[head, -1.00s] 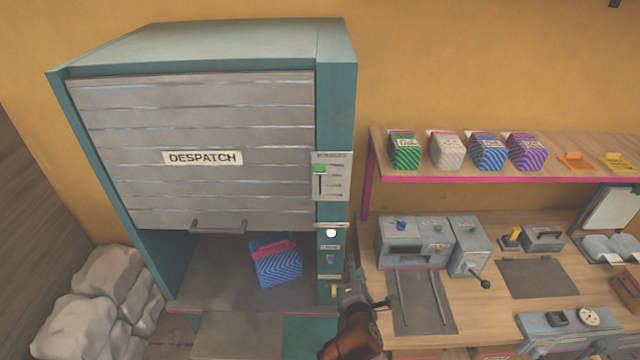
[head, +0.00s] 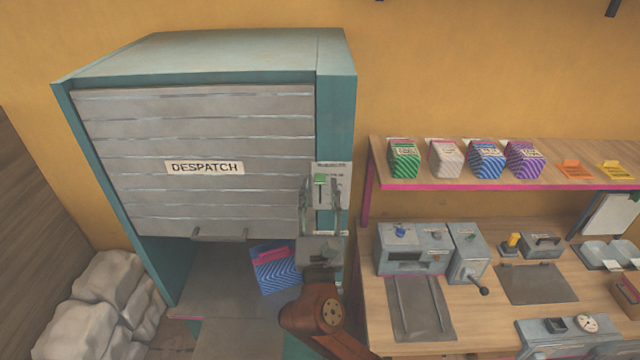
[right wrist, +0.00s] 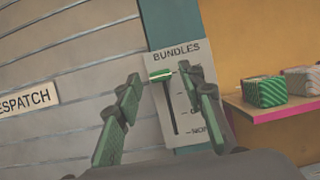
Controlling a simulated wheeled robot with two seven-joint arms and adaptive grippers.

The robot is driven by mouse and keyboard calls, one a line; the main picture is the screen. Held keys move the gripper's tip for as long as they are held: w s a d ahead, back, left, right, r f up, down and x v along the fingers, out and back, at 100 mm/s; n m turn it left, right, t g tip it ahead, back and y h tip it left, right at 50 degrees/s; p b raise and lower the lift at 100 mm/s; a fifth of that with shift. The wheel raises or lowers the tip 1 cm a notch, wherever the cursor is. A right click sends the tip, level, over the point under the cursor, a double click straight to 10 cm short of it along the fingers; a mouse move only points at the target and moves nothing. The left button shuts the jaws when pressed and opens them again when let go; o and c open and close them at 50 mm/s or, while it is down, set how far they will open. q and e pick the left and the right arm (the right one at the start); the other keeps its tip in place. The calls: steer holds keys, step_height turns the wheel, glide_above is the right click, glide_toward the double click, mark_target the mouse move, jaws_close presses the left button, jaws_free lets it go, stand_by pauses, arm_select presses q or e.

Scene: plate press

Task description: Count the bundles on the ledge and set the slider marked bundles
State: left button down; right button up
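The slider panel marked BUNDLES (right wrist: 181,125) is on the teal post right of the despatch shutter. Its green knob (right wrist: 161,75) is at the top end of the dark vertical slot; the knob also shows in the head view (head: 320,179). My right gripper (head: 322,197) is in front of the panel, open, with one finger on each side of the knob in the right wrist view (right wrist: 160,77). I cannot tell whether it touches. One blue striped bundle (head: 277,275) with a pink band lies on the ledge (head: 215,275) below the shutter; my right arm hides the ledge's right part.
A shelf (head: 500,184) at right holds several striped bundles and orange and yellow cards. Below it, a bench (head: 390,335) carries grey machines. White sacks (head: 105,285) lie left of the cabinet. The grey shutter (head: 195,130) is partly raised.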

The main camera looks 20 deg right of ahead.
steer(key=shift+w+d+r, duration=0.25)
steer(key=shift+w, duration=0.4)
steer(key=shift+c, duration=0.6)
jaws_close()
steer(key=shift+f, duration=0.1)
